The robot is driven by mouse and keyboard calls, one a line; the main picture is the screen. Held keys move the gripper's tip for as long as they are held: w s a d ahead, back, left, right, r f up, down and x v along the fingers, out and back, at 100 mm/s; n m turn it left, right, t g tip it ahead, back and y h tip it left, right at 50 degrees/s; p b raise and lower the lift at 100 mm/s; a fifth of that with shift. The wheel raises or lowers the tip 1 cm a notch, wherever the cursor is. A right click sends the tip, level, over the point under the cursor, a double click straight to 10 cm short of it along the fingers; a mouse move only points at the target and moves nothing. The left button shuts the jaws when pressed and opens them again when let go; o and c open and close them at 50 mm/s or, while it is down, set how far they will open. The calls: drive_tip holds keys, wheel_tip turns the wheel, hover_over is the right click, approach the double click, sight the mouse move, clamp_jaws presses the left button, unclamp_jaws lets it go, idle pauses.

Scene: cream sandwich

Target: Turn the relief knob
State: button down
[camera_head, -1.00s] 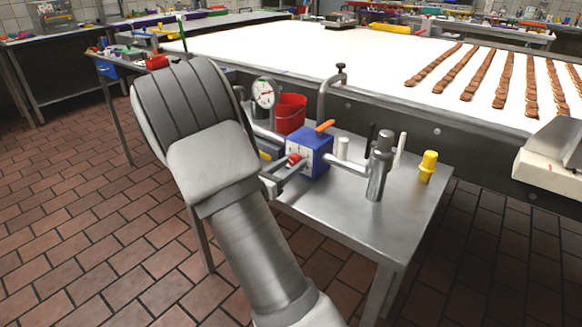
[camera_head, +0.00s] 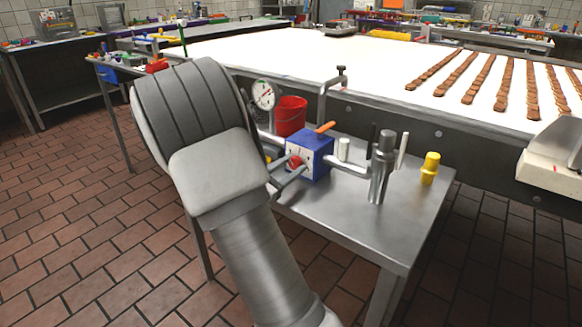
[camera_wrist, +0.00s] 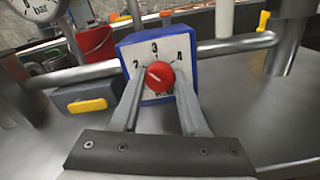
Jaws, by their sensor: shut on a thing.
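The red relief knob (camera_wrist: 160,76) sits on the white numbered face of a blue box (camera_wrist: 193,70). In the head view, my gripper (camera_head: 291,170) reaches the knob (camera_head: 295,162) from the left, partly hidden behind my wrist.
Metal pipes run from both sides of the box. A pressure gauge (camera_head: 263,95) and red bucket (camera_head: 291,115) stand behind it. A yellow fitting (camera_head: 430,168) stands on the metal table (camera_head: 345,220), whose front is clear.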

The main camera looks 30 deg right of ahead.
drive_tip(key=shift+c, duration=2.1)
unclamp_jaws()
drive_tip(key=shift+a, duration=0.1)
drive_tip(key=p+v, duration=0.4)
drive_tip(key=v, duration=1.3)
drive_tip(key=shift+s+a, duration=0.15)
